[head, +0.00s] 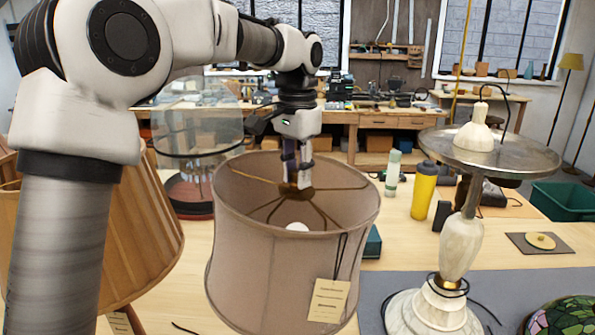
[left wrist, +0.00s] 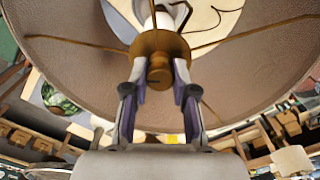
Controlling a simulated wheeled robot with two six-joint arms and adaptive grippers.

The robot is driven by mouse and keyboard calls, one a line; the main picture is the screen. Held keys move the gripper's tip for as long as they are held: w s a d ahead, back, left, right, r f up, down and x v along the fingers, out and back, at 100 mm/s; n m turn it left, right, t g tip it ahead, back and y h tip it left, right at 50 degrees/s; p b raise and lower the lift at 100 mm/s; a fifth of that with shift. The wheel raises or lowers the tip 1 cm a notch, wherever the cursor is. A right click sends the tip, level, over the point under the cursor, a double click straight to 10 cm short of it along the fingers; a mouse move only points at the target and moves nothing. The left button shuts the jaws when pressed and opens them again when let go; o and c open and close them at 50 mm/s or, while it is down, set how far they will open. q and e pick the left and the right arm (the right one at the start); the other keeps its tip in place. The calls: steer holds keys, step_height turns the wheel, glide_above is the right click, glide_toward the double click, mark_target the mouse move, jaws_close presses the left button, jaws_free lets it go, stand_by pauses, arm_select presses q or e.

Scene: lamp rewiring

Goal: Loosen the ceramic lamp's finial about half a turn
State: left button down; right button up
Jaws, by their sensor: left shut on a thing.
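The lamp with a beige fabric drum shade (head: 280,255) stands in the middle of the head view, with a paper tag on its side. My left gripper (head: 298,178) reaches down into the shade's open top at the hub of the brass spokes. In the left wrist view, the brass finial (left wrist: 160,72) sits at the hub below a round brass disc. The left gripper's fingertips (left wrist: 160,90) are on either side of the finial, shut on it. The lamp's base is hidden behind the shade. My right gripper is not in view.
A pleated tan shade (head: 150,235) stands at left. A marble lamp with a round metal tray (head: 490,150) stands at right on a grey mat (head: 385,285). A yellow bottle (head: 424,190) and a pale green bottle (head: 393,172) stand behind. A stained-glass shade (head: 563,318) is at lower right.

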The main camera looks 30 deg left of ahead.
arm_select(q)
steer(key=n, duration=0.6)
steer(key=shift+f, duration=0.2)
steer(key=n, duration=0.6)
steer(key=shift+n, duration=0.4)
steer(key=n, duration=1.2)
steer(key=shift+n, duration=0.4)
steer(key=c, duration=0.9)
jaws_free()
steer(key=shift+c, duration=0.2)
steer(key=shift+w, duration=0.1)
steer(key=shift+r, duration=0.1)
